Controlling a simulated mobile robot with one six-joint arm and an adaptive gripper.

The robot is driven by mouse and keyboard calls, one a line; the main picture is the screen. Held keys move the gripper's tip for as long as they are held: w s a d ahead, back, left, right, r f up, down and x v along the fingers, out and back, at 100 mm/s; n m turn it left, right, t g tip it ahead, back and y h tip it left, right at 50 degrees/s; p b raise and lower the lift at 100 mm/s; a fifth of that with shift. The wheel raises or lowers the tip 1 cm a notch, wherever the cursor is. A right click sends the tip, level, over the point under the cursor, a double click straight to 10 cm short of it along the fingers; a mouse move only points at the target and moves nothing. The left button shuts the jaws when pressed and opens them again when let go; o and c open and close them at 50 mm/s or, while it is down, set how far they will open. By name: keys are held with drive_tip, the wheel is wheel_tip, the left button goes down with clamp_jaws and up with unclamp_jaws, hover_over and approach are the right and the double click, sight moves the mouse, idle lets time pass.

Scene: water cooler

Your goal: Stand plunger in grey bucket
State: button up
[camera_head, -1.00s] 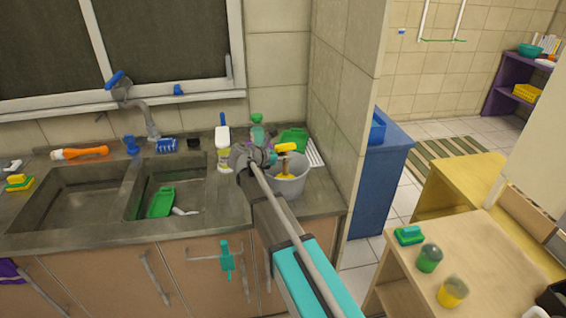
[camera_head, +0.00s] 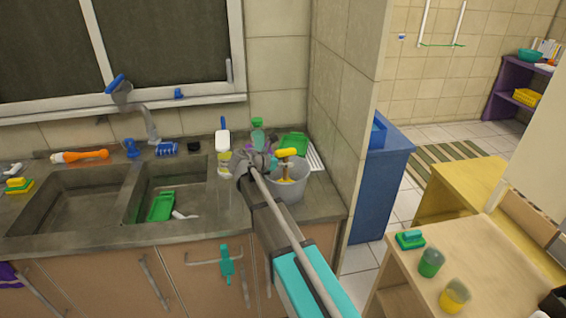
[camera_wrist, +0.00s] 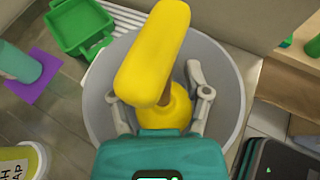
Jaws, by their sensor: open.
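The plunger has a yellow crossbar handle (camera_wrist: 153,50), a brown stick and a yellow cup (camera_wrist: 180,104). It stands inside the grey bucket (camera_wrist: 232,85), with its handle above the rim, tilted in the wrist view. In the head view the bucket (camera_head: 291,188) is on the counter right of the sink, with the plunger (camera_head: 287,153) in it. My gripper (camera_wrist: 158,95) is open over the bucket, one finger on each side of the plunger's stick. The handle hides part of the left finger, and I cannot tell whether either finger touches the plunger.
The tiled wall (camera_head: 343,120) is close on the right. The sink (camera_head: 170,190) is on the left.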

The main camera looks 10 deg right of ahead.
drive_tip(key=shift+r, duration=0.25)
drive_tip(key=p+v, duration=0.5)
drive_tip(key=v, duration=0.7)
drive_tip(key=shift+s+d+f, duration=0.1)
idle(0.4)
drive_tip(key=s+d+f+m+g+y, duration=0.2)
drive_tip(key=s+d+f+m+y, duration=0.1)
drive_tip(key=s+m, duration=0.4)
drive_tip(key=s+d+f+m+g+y, duration=0.2)
drive_tip(key=s+d+f+m+y, duration=0.1)
drive_tip(key=s+m, duration=0.5)
drive_tip(key=s+d+f+m+g+y, duration=0.2)
drive_tip(key=s+f+m+y, duration=0.3)
drive_tip(key=s+m, duration=0.3)
drive_tip(key=shift+s+d+f+m+y, duration=0.3)
drive_tip(key=shift+d+y, duration=0.2)
drive_tip(key=shift+d, duration=0.35)
